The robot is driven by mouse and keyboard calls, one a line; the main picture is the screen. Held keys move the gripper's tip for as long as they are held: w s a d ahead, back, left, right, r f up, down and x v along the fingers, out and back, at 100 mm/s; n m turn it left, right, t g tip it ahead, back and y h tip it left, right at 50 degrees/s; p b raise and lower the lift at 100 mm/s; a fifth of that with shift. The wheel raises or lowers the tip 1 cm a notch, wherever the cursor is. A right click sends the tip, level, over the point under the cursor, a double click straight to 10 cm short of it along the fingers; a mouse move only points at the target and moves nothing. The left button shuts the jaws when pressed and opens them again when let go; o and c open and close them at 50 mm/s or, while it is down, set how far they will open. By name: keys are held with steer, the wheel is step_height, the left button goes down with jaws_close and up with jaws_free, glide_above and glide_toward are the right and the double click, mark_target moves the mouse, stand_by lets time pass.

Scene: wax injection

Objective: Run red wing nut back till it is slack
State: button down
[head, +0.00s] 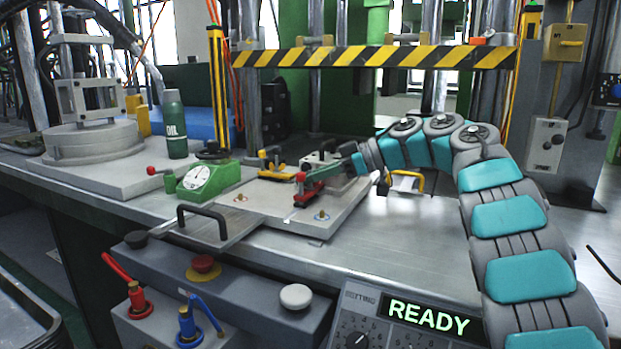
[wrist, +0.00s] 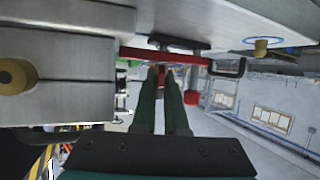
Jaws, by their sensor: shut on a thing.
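The red wing nut (head: 308,187) sits on the right part of the grey mould plate (head: 268,212), in the middle of the bench. It also shows in the wrist view as a red bar (wrist: 140,54) with a red stem between my fingertips. My gripper (head: 332,173) reaches it from the right, and its two narrow green fingers (wrist: 163,72) are closed on it. The fingers hide part of the nut. I cannot tell how tight or slack it sits.
A yellow clamp piece (head: 276,166) stands just behind the plate. A green dial gauge (head: 197,180) and an oil bottle (head: 174,125) are to the left. A striped barrier bar (head: 370,56) crosses above. The panel display (head: 428,318) reads READY. Bench to the right is partly clear.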

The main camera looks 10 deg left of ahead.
stand_by(0.4)
steer(key=c, duration=1)
jaws_free()
steer(key=shift+o, duration=0.2)
steer(key=shift+s+a+r+m+t, duration=0.1)
steer(key=shift+s+a+m+t, duration=0.05)
steer(key=shift+m+t, duration=0.2)
